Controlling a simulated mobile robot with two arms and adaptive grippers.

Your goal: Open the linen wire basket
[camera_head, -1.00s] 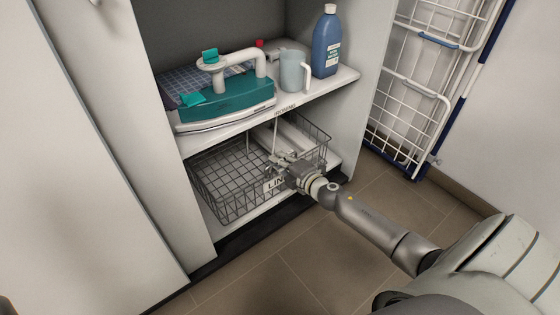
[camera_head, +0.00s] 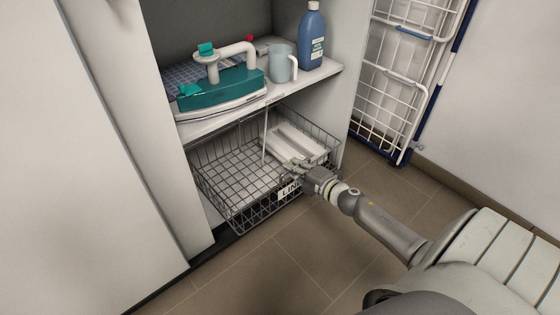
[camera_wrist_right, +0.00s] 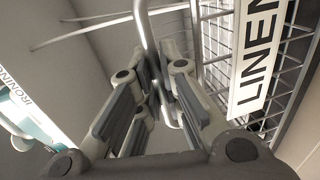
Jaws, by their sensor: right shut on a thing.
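The linen wire basket (camera_head: 236,214) is a dark grey wire drawer on the bottom level of the white cabinet. It stands partly pulled out past the shelf edge, and a white ribbed item (camera_head: 297,143) shows inside it. Its white "LINEN" label (camera_head: 288,192) hangs at the front and shows large in the right wrist view (camera_wrist_right: 256,55). My right gripper (camera_head: 292,170) is at the basket's front rim. In the right wrist view its fingers (camera_wrist_right: 155,85) are closed around a thin metal wire or handle beside the label. My left gripper is not in view.
The shelf above (camera_head: 322,72) holds a teal iron (camera_head: 222,92), a light grey mug (camera_head: 281,64) and a blue bottle (camera_head: 312,40). A white drying rack (camera_head: 392,85) leans at right. The tiled floor (camera_head: 270,270) in front is clear.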

